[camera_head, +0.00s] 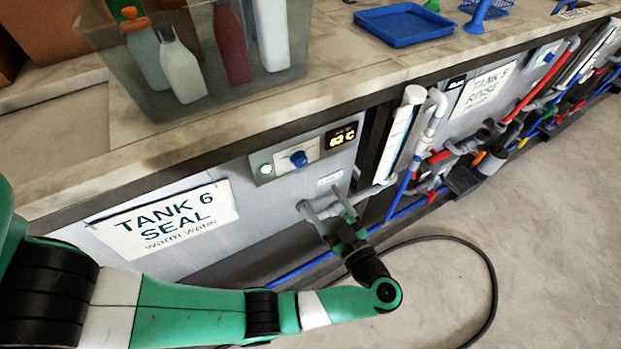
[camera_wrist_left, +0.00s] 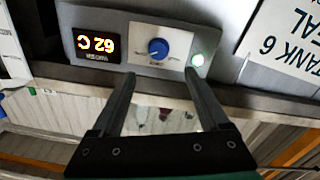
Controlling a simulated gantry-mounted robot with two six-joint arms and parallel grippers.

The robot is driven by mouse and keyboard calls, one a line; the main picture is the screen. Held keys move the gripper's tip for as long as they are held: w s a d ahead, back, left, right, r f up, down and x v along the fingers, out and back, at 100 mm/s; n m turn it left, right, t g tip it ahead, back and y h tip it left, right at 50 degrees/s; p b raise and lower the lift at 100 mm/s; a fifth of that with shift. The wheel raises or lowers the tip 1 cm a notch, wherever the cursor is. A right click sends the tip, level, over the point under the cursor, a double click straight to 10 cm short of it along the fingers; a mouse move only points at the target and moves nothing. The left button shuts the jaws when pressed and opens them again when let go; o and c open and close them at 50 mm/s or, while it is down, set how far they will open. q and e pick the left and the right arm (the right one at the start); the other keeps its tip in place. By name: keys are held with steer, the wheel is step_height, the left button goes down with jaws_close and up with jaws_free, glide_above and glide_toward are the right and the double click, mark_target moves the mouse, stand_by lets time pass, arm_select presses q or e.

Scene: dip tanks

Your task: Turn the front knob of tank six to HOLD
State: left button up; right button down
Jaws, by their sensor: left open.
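The blue front knob (camera_head: 298,158) of tank six sits on a grey control panel (camera_head: 312,149) beside the TANK 6 SEAL sign (camera_head: 168,220). It also shows in the left wrist view (camera_wrist_left: 158,48), upside down, with small markings too fine to read. I cannot tell which setting it points to. My left gripper (camera_head: 344,200) is open and empty, below and right of the knob in the head view. In the left wrist view its fingertips (camera_wrist_left: 159,73) are spread, with the knob beyond the gap between them and not touching. My right gripper is not in view.
A lit display (camera_head: 340,136) and a pale green lamp (camera_head: 266,170) flank the knob. The counter above holds a clear bin (camera_head: 120,85) of bottles and a blue tray (camera_head: 405,25).

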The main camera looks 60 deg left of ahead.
mark_target(301, 163)
arm_select(q)
steer(key=a, duration=0.6)
steer(key=a+b, duration=0.1)
steer(key=a, duration=0.4)
steer(key=shift+s+a+r+b, duration=0.15)
steer(key=shift+a+r+b, duration=0.05)
steer(key=shift+a+b, duration=0.15)
jaws_close()
